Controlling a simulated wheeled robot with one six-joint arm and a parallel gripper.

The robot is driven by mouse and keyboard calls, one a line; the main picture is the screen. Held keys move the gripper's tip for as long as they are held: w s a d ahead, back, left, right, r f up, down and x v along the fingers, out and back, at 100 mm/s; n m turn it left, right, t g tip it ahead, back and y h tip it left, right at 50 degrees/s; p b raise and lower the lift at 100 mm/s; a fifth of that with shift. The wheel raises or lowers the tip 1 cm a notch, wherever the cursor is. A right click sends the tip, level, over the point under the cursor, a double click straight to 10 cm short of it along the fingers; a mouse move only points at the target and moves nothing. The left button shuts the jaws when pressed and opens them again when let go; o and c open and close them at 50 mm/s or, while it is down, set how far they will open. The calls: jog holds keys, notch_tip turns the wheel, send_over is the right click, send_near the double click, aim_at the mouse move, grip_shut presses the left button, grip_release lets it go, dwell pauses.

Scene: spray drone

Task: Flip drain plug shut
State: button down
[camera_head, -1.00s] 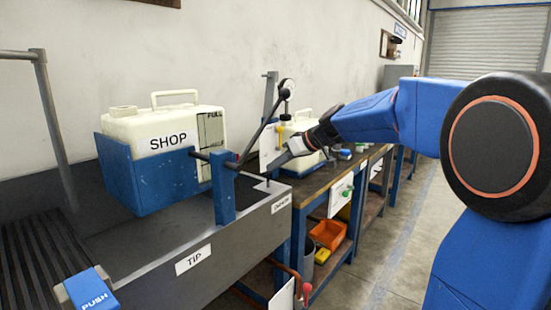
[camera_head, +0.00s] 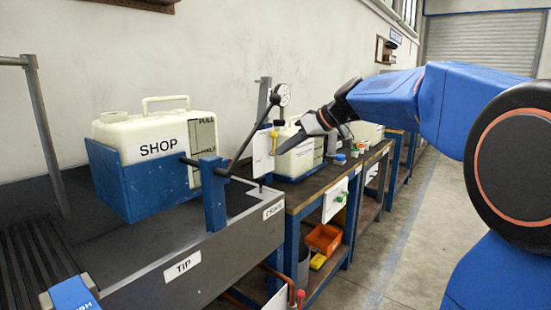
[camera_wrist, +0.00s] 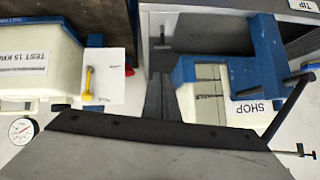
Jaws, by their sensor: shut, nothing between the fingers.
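My gripper (camera_head: 285,146) is shut and empty, held in the air beside the white tank at the back. In the wrist view its closed dark fingers (camera_wrist: 160,100) point up the picture, between two tanks. A yellow lever (camera_wrist: 88,85) on a white plate (camera_wrist: 108,70) stands left of the fingers, apart from them; it also shows in the head view (camera_head: 274,141). A label that seems to read DRAIN (camera_head: 273,209) is on the grey trough's right end. I cannot tell which part is the drain plug.
The SHOP tank (camera_head: 200,135) sits in a blue cradle (camera_head: 135,190) above the grey trough (camera_head: 130,255), with a long dark lever (camera_head: 247,133) beside it. A pressure gauge (camera_head: 282,95) stands behind. A red knob (camera_head: 300,295) and green knob (camera_head: 343,196) are lower. The aisle floor is clear.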

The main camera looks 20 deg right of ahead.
jog(key=shift+v, duration=1.5)
jog(key=shift+f, duration=0.1)
jog(key=s+f+m+g+h, duration=0.1)
jog(key=s+f+m+h, duration=0.2)
jog(key=s+f, duration=1.1)
jog(key=s+f+m+g+h, duration=0.1)
jog(key=s+f+m+h, duration=0.2)
jog(key=s+f, duration=1.1)
jog(key=s+h, duration=0.1)
jog(key=s, duration=0.7)
jog(key=shift+d+g, duration=0.35)
jog(key=shift+g, duration=0.05)
jog(key=shift+s, duration=0.1)
